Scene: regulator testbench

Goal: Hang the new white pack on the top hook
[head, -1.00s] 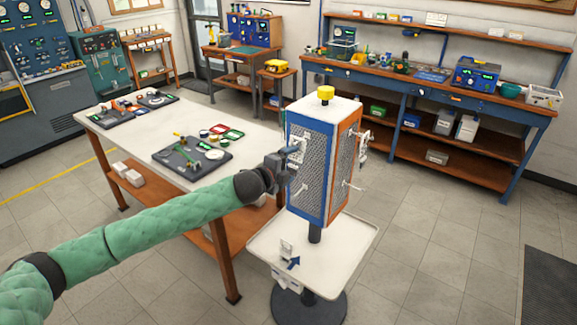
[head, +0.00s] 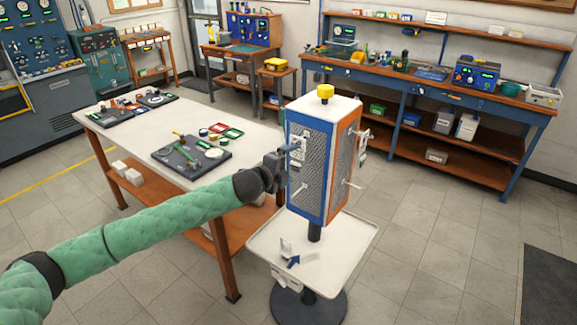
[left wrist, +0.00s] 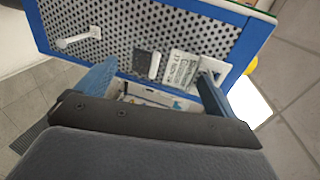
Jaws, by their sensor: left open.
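The display stand (head: 325,120) has a blue-framed mesh face and an orange-framed mesh face. My left gripper (head: 292,150) is at the upper part of the blue-framed face, with its jaws open. In the left wrist view a white pack with printed text (left wrist: 182,68) is against the mesh between the open fingers, nearer the right one, beside a dark grey tag (left wrist: 147,64). I cannot tell whether the pack is on the hook. A lower white hook (head: 300,190) on this face is empty; it also shows in the left wrist view (left wrist: 82,40). My right gripper is out of view.
A white tray (head: 340,245) below holds a small upright white item (head: 286,246) and a blue arrow mark. More white packs (head: 364,142) hang on the orange-framed face. A white-topped table (head: 250,150) stands close on the left.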

